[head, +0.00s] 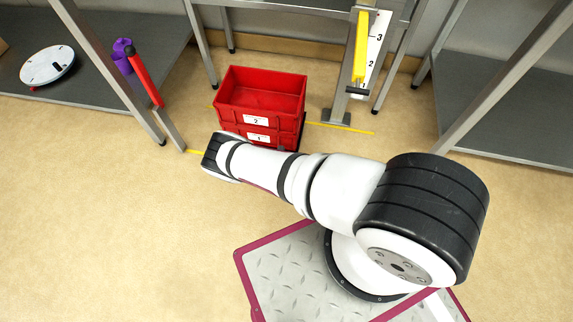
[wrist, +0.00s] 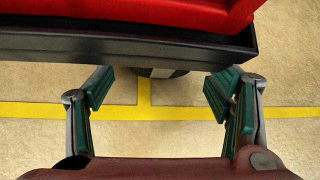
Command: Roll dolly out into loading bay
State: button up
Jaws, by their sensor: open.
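The dolly is mostly hidden in the head view. My gripper (wrist: 162,86) is open and empty, its two fingers apart just in front of and below the tray's near edge. I cannot tell whether they touch it. In the head view my wrist (head: 215,155) is at the stack's front left, and the fingers are hidden.
A yellow floor line (head: 340,128) runs beneath the stack. A post with a red handle (head: 145,75) stands left, and a yellow lever (head: 361,45) beside a numbered strip (head: 374,55) stands right. Shelves flank both sides. The floor in front and left (head: 110,220) is clear.

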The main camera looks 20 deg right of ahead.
jog(key=shift+w+d+f, duration=0.2)
jog(key=shift+f, duration=0.05)
